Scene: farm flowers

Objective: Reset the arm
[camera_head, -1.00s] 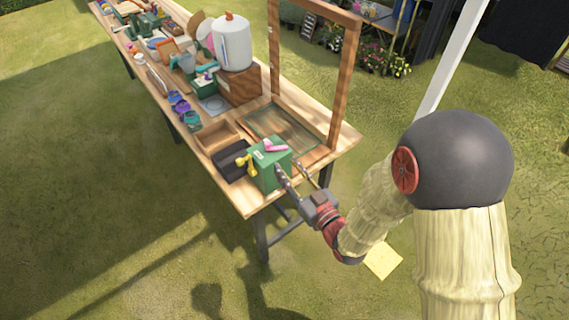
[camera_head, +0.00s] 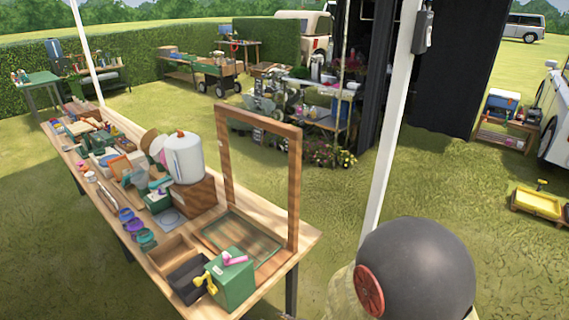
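My arm shows at the lower right as a dark rounded joint (camera_head: 418,268) with a red disc, above a pale sleeve. My gripper is out of the picture, so its fingers and anything in them are hidden. The wooden workbench (camera_head: 262,262) runs from the lower middle to the upper left. At its near end stands a green box (camera_head: 236,284) with a pink item (camera_head: 235,259) on top and a yellow part at its left side.
A wooden frame (camera_head: 295,190) stands upright on the bench. A white dispenser (camera_head: 184,158) sits on a brown block. A white pole (camera_head: 386,140) rises behind my arm. Grass right of the pole is open up to a yellow tray (camera_head: 537,204).

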